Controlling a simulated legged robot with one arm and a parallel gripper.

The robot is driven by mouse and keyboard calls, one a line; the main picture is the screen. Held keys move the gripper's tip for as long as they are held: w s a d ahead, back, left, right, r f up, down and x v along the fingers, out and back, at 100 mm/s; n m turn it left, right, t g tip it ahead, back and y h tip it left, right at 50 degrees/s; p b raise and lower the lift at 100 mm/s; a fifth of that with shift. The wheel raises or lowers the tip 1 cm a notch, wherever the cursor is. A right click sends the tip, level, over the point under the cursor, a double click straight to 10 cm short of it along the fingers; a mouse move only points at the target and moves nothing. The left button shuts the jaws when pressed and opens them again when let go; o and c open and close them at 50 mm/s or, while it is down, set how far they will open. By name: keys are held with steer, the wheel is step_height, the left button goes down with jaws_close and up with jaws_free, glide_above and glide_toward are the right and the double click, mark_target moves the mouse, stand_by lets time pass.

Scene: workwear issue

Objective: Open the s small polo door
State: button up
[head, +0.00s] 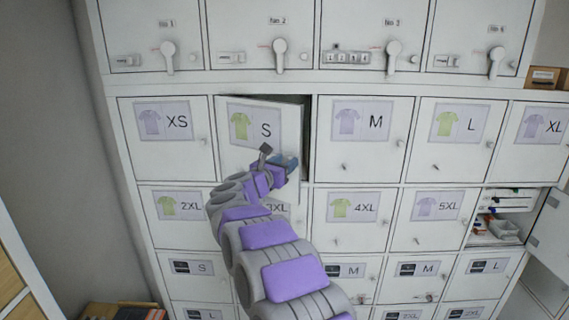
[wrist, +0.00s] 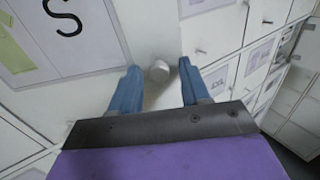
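The S small polo door (head: 240,142) carries a green shirt picture and the letter S, and it also shows in the wrist view (wrist: 105,30). It stands ajar, with a dark gap along its top and right edge. Its round pale knob (wrist: 158,70) shows between my fingertips in the wrist view. My gripper (wrist: 159,75) has two blue fingers, spread apart, with space visible on both sides of the knob. In the head view my gripper (head: 288,162) is at the door's lower right and hides the knob there.
The closed XS door (head: 160,155) is to the left and the closed M door (head: 345,160) to the right. Upper lockers with handles (head: 280,55) sit above. At the lower right, a compartment (head: 500,205) stands open with items inside, its door (head: 550,235) swung out.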

steer(key=shift+a, duration=0.55)
steer(key=c, duration=0.3)
steer(key=shift+s+d, duration=0.1)
steer(key=shift+d, duration=0.2)
steer(key=c, duration=0.3)
steer(key=shift+w+d, duration=0.2)
steer(key=shift+d, duration=0.1)
jaws_close()
steer(key=shift+s+a, duration=0.15)
steer(key=shift+a, duration=0.15)
steer(key=shift+d, duration=0.15)
steer(key=shift+s+a+r+b, duration=0.1)
steer(key=shift+s+a+b, duration=0.15)
steer(key=shift+b, duration=0.2)
steer(key=shift+a+h, duration=0.1)
steer(key=shift+h, duration=0.2)
